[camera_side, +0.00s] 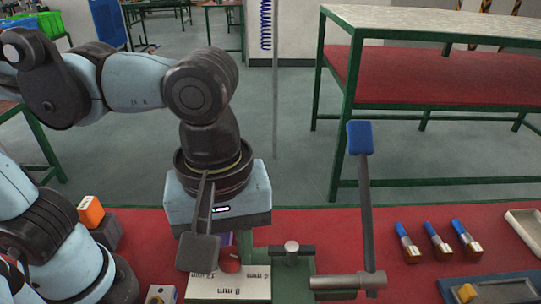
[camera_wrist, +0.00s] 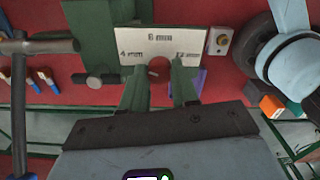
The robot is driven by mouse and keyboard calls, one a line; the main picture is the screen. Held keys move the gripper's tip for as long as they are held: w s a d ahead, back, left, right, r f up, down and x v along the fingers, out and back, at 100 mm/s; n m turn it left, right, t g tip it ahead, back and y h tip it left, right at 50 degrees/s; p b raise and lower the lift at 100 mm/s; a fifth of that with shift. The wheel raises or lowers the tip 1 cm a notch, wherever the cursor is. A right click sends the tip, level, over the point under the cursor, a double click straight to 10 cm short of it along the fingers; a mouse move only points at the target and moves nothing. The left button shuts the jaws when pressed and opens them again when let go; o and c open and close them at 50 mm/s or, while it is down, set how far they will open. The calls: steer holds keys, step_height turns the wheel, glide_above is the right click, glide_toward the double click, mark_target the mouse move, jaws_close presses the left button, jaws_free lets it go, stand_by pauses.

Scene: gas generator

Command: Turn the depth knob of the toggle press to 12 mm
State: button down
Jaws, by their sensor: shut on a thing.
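The red depth knob (camera_side: 229,261) sits at the edge of the white scale plate (camera_side: 228,287). In the wrist view the knob (camera_wrist: 158,67) shows between the two green fingers of my gripper (camera_wrist: 159,80), which is shut on it. The plate (camera_wrist: 140,52) reads 4 mm on the left, a middle mark that looks like 6 or 8 mm, and 12 mm on the right. The knob's pointer cannot be made out. The toggle press's lever (camera_side: 366,210) stands upright with a blue grip. In the side view a grey paddle-shaped part hides some of my gripper.
A small block with a round button (camera_side: 160,294) lies left of the plate. An orange-topped block (camera_side: 91,212) stands farther left. Blue-handled tools (camera_side: 437,240) and a tray (camera_side: 525,230) lie on the right. A purple object (camera_wrist: 187,82) is close beside my right finger.

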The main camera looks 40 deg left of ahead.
steer(key=shift+m, duration=0.3)
steer(key=m, duration=0.6)
steer(key=shift+m, duration=0.3)
steer(key=m, duration=1.3)
steer(key=shift+m, duration=0.3)
steer(key=m, duration=0.6)
steer(key=shift+m, duration=0.4)
steer(key=c, duration=0.8)
jaws_free()
steer(key=shift+c, duration=0.2)
